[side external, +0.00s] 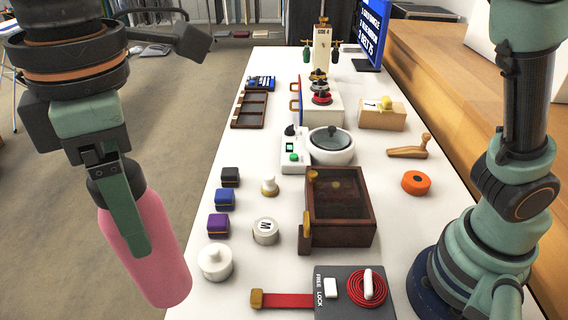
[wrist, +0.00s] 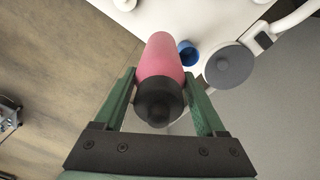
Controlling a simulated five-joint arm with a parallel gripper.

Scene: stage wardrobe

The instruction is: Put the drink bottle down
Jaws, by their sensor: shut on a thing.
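The drink bottle (side external: 150,250) is pink with a dark grey cap and hangs in my gripper (side external: 130,200) at the left of the side external view. It looks slightly tilted there, in front of the floor and left of the white table's edge. In the wrist view, the pink bottle (wrist: 163,62) sits between the two green fingers of my gripper (wrist: 160,95), with its dark cap toward the camera. My gripper is shut on the bottle. The bottle's base is not clearly seen resting on anything.
A red strap (side external: 288,300) lies at the near edge. A blue round thing (wrist: 187,53) shows beside the bottle.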

